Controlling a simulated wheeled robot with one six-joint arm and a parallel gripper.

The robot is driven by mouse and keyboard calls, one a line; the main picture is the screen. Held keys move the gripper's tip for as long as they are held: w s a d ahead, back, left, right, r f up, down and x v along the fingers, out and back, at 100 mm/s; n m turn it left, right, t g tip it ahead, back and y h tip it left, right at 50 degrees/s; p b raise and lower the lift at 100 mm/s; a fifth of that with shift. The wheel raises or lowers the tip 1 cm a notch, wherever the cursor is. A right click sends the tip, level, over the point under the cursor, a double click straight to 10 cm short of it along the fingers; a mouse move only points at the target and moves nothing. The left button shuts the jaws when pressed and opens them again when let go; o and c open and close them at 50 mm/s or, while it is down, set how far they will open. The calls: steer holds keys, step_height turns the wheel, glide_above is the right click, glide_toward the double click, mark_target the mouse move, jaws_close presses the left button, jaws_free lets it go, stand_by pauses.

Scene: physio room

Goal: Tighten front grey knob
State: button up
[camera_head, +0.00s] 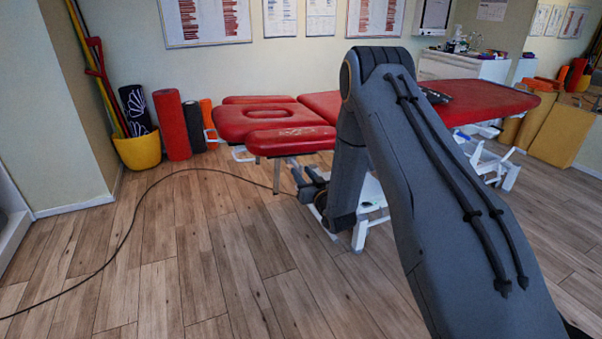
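The red treatment table (490,100) stands ahead, with a red head section (262,121) and a separate red armrest pad (291,140) at its left end. Its white frame (361,236) shows below, partly covered by my arm. I cannot make out the front grey knob; it is too small or hidden behind my arm. My arm rises from the lower right, bends at the top and reaches down by the table's left end. Small dark parts (311,186) show beside its lower end, close to the frame. I cannot tell the fingers there, or whether they touch anything.
A black cable (133,219) runs across the wooden floor to the table. A yellow bucket (138,150) and rolled mats (172,125) stand by the left wall. A white cabinet (462,68) and orange blocks (548,130) are at the right. The floor at front left is otherwise clear.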

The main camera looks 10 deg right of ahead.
steer(key=shift+w+a, duration=0.2)
steer(key=shift+w, duration=0.65)
jaws_close()
steer(key=shift+m, duration=0.3)
steer(key=m, duration=0.3)
steer(key=shift+m, duration=0.4)
steer(key=m+p, duration=0.1)
steer(key=m, duration=1.2)
steer(key=shift+p, duration=0.4)
steer(key=shift+m, duration=0.4)
